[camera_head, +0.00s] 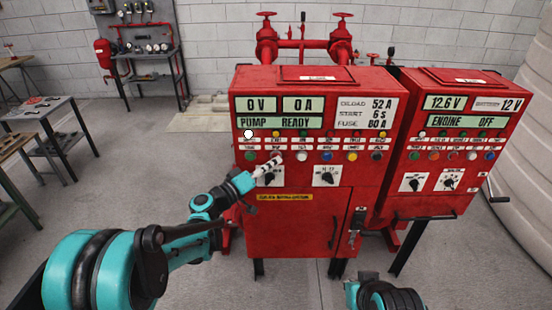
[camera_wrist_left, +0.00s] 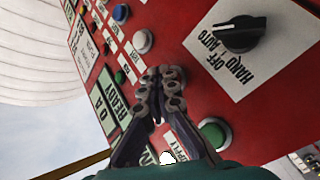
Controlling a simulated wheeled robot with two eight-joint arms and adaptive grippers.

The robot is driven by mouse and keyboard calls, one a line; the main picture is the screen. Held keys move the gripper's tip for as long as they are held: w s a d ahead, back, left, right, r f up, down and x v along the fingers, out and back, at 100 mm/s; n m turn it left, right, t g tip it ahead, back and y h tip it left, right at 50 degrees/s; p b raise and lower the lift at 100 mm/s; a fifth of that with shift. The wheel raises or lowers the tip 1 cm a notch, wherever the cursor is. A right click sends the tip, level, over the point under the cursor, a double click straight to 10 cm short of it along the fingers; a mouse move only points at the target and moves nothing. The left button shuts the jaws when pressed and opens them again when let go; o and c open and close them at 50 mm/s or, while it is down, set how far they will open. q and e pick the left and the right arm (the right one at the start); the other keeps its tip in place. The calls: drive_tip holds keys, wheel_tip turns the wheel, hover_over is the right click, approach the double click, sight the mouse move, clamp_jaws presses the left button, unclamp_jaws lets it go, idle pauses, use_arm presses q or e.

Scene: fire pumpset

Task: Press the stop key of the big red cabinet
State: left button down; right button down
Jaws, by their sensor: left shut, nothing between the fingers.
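The big red cabinet (camera_head: 290,225) stands in the middle of the head view, with displays reading PUMP READY, a row of lamps and a lower row of round buttons. My left gripper (camera_head: 277,158) is shut and empty, its tips at the button row between a green button (camera_head: 250,156) and a white button (camera_head: 302,156). In the left wrist view, the closed fingertips (camera_wrist_left: 163,78) lie over the panel between the green button (camera_wrist_left: 213,133) and the white button (camera_wrist_left: 142,41). The button behind the tips is hidden, and I cannot tell whether they touch it.
A smaller red cabinet (camera_head: 440,195) reading ENGINE OFF stands at the right. Rotary switches (camera_head: 327,176) sit below the buttons. Red valves (camera_head: 341,40) rise behind. A workbench (camera_head: 32,125) is at the left. The floor left of the cabinet is clear.

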use_arm(q)
drive_tip(key=shift+s, duration=0.8)
drive_tip(key=s, duration=0.5)
idle(0.6)
